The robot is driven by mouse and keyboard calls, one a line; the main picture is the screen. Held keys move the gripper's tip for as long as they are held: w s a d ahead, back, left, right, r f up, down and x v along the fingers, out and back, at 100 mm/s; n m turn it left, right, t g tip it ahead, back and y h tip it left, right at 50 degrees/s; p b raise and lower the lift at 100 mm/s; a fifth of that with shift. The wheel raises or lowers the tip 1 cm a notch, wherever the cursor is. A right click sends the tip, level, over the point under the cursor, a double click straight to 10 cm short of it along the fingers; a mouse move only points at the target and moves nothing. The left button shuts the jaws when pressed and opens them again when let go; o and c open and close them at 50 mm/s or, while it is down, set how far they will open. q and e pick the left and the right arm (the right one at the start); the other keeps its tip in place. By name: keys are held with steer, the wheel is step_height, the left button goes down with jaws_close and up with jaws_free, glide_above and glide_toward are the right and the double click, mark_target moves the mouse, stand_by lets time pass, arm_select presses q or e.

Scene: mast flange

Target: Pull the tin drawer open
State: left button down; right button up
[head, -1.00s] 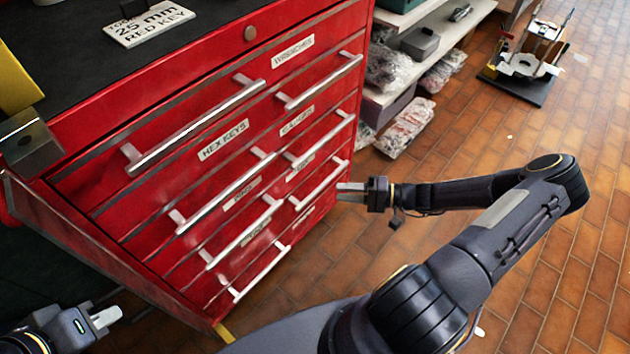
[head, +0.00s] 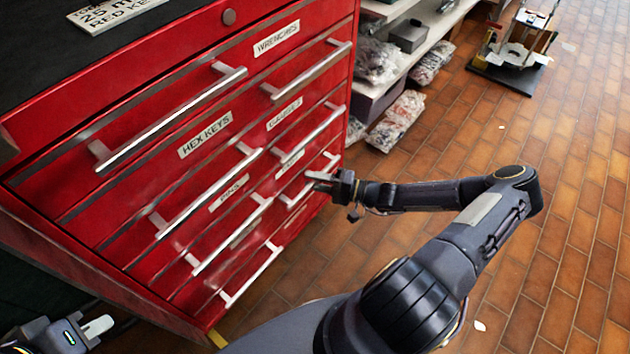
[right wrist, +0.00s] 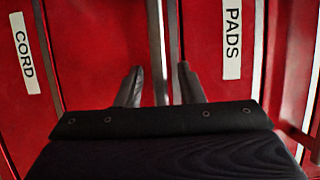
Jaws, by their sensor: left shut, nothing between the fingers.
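A red tool cabinet (head: 120,215) with labelled drawers and pale bar handles stands on the left in the head view. All its drawers look shut. I can read no label as "tin"; several lower labels are too blurred. My right gripper (head: 318,180) is at a low handle at the cabinet's right side. In the right wrist view, its open fingers (right wrist: 158,85) stand on either side of a handle bar (right wrist: 155,45), between the labels CORD (right wrist: 24,52) and PADS (right wrist: 232,38). My left gripper (head: 98,327) is shut and empty, low at the left, apart from the cabinet handles.
A shelf (head: 425,38) with bagged goods stands behind the cabinet. A small stand (head: 512,58) is on the tiled floor (head: 560,190) at the back right.

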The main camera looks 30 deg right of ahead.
steer(key=shift+c, duration=0.4)
jaws_close()
steer(key=shift+s, duration=0.1)
